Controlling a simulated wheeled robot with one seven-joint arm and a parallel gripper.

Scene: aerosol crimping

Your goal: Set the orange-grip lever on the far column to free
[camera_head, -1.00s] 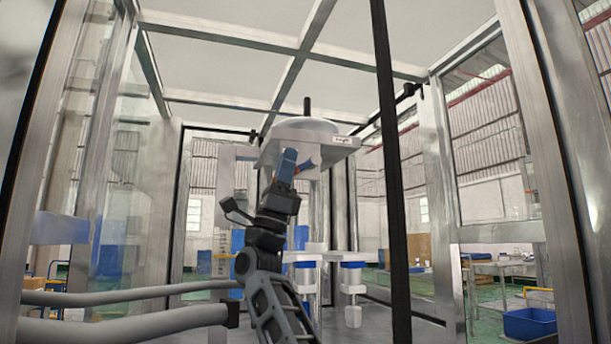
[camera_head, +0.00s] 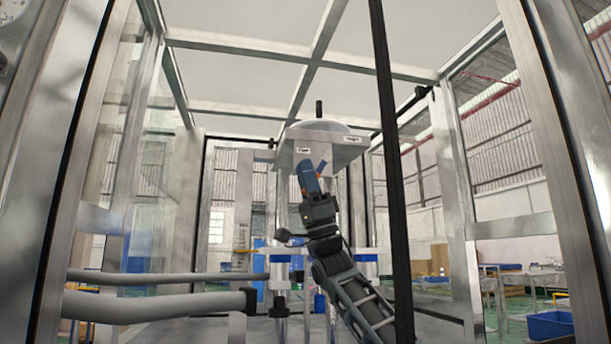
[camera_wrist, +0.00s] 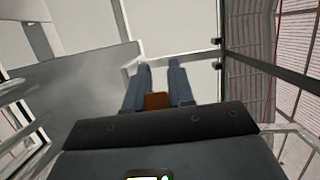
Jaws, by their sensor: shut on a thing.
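The lever's orange grip (camera_head: 322,166) shows as a small patch beside my blue fingers, just below the grey machine head (camera_head: 330,153) on the far column. My gripper (camera_head: 307,168) is shut on it and tilted up to the left. In the wrist view, the orange grip (camera_wrist: 157,101) sits low between the two blue-grey fingers of my gripper (camera_wrist: 160,72). Most of the lever is hidden by the fingers. Two white labels, a left one (camera_head: 303,149) and a right one (camera_head: 353,138), are on the head; their text is too small to read surely.
A dark upright bar (camera_head: 390,150) stands in front, right of my arm. Metal frame posts (camera_head: 545,120) and glass panels enclose the cell. Two thick grey tubes (camera_head: 150,307) cross the lower left. Blue-collared fittings (camera_head: 366,265) stand below the head.

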